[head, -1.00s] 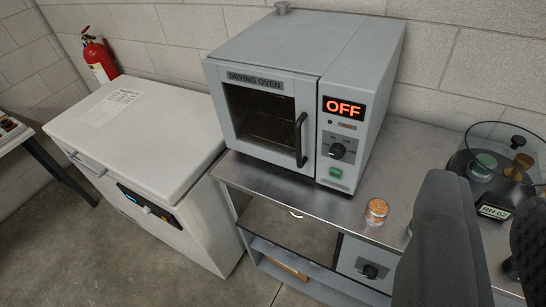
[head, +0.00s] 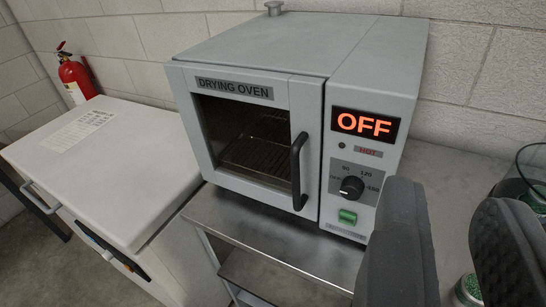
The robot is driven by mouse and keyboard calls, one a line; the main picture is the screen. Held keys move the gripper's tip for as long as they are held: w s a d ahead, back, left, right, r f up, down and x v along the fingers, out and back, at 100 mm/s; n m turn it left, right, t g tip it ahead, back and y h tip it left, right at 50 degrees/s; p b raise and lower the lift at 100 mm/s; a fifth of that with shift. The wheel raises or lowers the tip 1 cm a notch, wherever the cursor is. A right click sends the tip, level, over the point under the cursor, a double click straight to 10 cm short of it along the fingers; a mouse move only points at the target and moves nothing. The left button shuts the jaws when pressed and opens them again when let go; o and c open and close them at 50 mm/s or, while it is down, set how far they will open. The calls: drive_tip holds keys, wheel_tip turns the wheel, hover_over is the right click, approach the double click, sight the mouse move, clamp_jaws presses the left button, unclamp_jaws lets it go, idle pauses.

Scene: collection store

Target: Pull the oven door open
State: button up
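The grey drying oven (head: 300,45) stands on a steel bench, its display reading OFF. Its door (head: 200,130) with a dark window is closed, and a wire rack shows through the glass. The black vertical door handle (head: 297,172) is on the door's right side. My gripper (head: 450,215) is at the lower right, its two dark padded fingers apart with nothing visible between them. The fingers are right of the handle and nearer to the camera, not touching it. The left finger hides part of the oven's lower right corner.
The steel bench top (head: 270,235) has a clear strip before the oven. A white chest unit (head: 140,150) stands to the left, with a red fire extinguisher (head: 75,78) behind it. A glass vessel (head: 535,165) and a jar of green grains (head: 468,291) are at the right.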

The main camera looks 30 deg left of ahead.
drive_tip(key=w+a+f+y, duration=0.1)
drive_tip(key=w+a+f, duration=0.25)
drive_tip(key=f, duration=0.35)
drive_tip(key=w+a+f, duration=0.3)
drive_tip(key=a+f, duration=0.1)
drive_tip(key=f, duration=0.2)
drive_tip(key=n+t+b, duration=0.1)
drive_tip(key=t, duration=0.1)
approach(295, 181)
drive_tip(key=shift+w+a+b, duration=0.2)
drive_tip(key=shift+w+a, duration=0.05)
drive_tip(key=shift+w, duration=1.5)
drive_tip(key=shift+w+a+b, duration=0.2)
drive_tip(key=shift+w+a, duration=0.05)
drive_tip(key=shift+w, duration=1.55)
drive_tip(key=shift+w+a+b, duration=0.2)
drive_tip(key=shift+w+a, duration=0.05)
drive_tip(key=shift+w, duration=1.5)
clamp_jaws()
drive_tip(key=shift+a, duration=0.2)
drive_tip(key=shift+s+d+r+p, duration=0.1)
drive_tip(key=shift+s+d+p, duration=0.1)
drive_tip(key=shift+p, duration=0.2)
